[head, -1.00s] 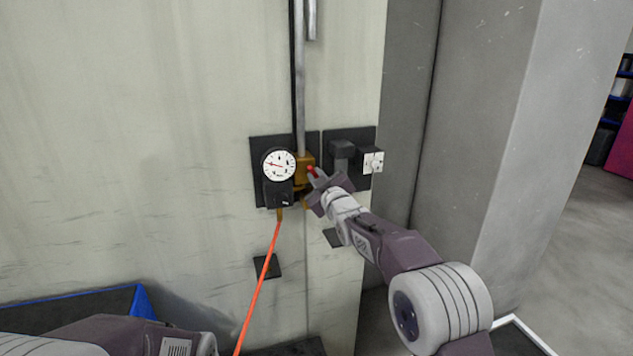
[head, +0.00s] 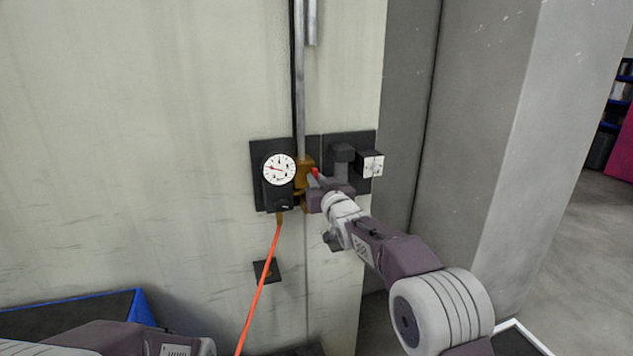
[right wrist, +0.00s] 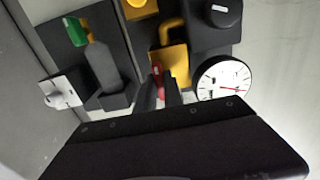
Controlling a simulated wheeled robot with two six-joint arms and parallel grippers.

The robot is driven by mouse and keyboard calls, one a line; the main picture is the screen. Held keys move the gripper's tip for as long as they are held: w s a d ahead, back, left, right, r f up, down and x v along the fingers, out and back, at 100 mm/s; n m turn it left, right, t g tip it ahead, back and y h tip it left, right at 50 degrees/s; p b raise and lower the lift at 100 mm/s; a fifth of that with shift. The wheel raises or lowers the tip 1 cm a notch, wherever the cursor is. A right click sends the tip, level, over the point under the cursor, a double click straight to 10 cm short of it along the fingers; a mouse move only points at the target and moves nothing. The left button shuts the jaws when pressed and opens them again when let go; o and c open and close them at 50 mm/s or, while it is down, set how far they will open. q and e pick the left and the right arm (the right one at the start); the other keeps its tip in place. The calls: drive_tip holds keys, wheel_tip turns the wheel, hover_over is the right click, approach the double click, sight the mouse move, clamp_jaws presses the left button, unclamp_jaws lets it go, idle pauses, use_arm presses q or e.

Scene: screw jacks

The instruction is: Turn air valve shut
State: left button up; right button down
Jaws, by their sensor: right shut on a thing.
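The brass air valve (head: 305,172) sits on a black wall plate at the foot of a grey pipe, just right of the round white gauge (head: 279,169). Its red handle (head: 315,172) sticks out to the right. My right gripper (head: 317,180) is shut on the red handle. In the right wrist view the red handle (right wrist: 157,72) shows between the two dark fingers (right wrist: 163,92), in front of the brass body (right wrist: 175,68). The fingers hide part of the handle. My left gripper is out of view; only part of my left arm shows at bottom left.
A second black plate (head: 364,145) with a white-faced box (head: 371,164) is close to the right of my gripper. An orange hose (head: 262,285) hangs below the gauge. A blue-edged dark bin (head: 141,304) is at lower left. A grey pillar stands to the right.

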drive_tip(key=shift+f, duration=0.3)
drive_tip(key=c, duration=1.6)
unclamp_jaws()
drive_tip(key=shift+o, duration=0.7)
drive_tip(key=shift+s+r, duration=0.1)
drive_tip(key=shift+r, duration=0.1)
drive_tip(key=b+v, duration=0.4)
drive_tip(key=v, duration=0.5)
drive_tip(key=shift+d, duration=0.1)
